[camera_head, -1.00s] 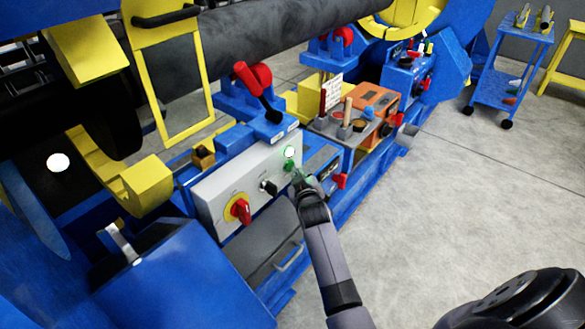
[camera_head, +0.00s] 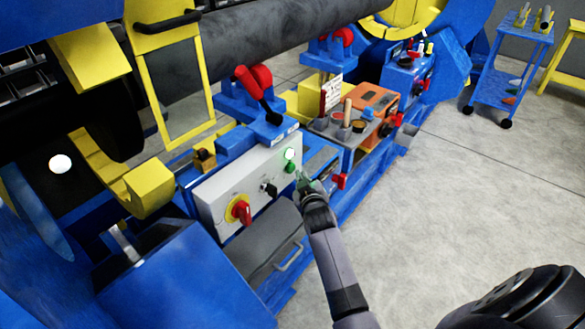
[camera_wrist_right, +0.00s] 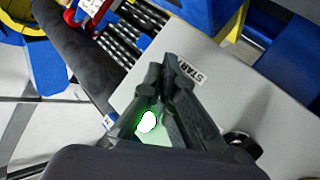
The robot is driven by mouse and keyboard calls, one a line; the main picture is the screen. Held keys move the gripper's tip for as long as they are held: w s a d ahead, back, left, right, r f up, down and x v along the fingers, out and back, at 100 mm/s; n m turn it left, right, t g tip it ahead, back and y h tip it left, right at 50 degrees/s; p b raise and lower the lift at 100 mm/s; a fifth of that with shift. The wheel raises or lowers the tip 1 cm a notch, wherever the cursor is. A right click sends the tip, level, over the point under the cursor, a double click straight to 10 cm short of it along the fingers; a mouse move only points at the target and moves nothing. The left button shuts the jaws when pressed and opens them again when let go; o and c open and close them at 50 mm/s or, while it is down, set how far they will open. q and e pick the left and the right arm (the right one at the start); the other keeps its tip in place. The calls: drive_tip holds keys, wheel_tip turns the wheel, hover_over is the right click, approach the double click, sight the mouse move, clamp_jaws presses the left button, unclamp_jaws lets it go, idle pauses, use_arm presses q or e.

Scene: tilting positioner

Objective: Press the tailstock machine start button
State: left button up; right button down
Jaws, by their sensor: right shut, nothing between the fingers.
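The grey control panel (camera_head: 222,190) carries a green start button (camera_head: 289,167) near its right end, with a lit white-green lamp (camera_head: 290,153) just above it. My right gripper (camera_head: 302,178) is shut and empty, its tips a little to the right of and below the green button, seemingly just off the panel. In the right wrist view the shut fingers (camera_wrist_right: 168,72) point at the panel beside a START label (camera_wrist_right: 187,69). A bright green-white glow (camera_wrist_right: 147,121) shows beside the fingers; the button itself cannot be made out there. My left gripper is not in view.
A black knob (camera_head: 268,188) and a red-and-yellow rotary switch (camera_head: 240,210) sit on the same panel. An orange box (camera_head: 376,99) and a tray with tools stand beyond it. Blue machine housings lie left. The concrete floor at right is clear up to the blue cart (camera_head: 510,65).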

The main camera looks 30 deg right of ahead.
drive_tip(key=shift+s, duration=0.1)
drive_tip(key=s+p, duration=0.1)
drive_tip(key=s+d+p, duration=0.1)
drive_tip(key=s, duration=0.1)
drive_tip(key=s+d+p, duration=0.1)
drive_tip(key=shift+s, duration=0.25)
idle(0.8)
